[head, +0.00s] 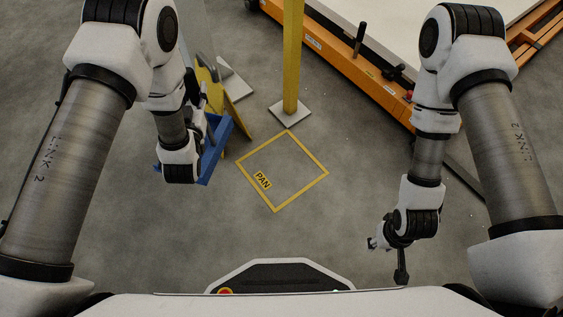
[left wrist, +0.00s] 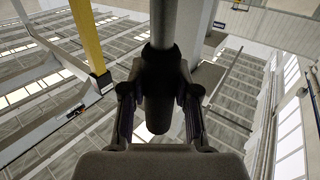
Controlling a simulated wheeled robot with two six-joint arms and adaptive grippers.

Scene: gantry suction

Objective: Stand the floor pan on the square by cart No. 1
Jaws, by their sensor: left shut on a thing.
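The yellow-outlined square (head: 302,192) lies on the floor ahead, marked PAN, and is empty. A blue piece (head: 217,150), apparently the floor pan, shows left of the square, partly hidden behind my left wrist. My left gripper (head: 200,102) is beside it; in the left wrist view my left gripper (left wrist: 160,125) is shut on a dark upright grip with a grey pole (left wrist: 165,25), apparently the pan's handle. Whether the pan touches the floor is unclear. My right gripper (head: 386,258) hangs empty right of the square, its fingers apart. The orange cart (head: 345,55) stands at the upper right; its number is unreadable.
A yellow post (head: 292,55) on a pale base plate (head: 290,112) stands just beyond the square's far corner. A yellow panel (head: 237,112) and another pale base (head: 236,83) are close behind the blue piece. The floor between the square and my right gripper is clear.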

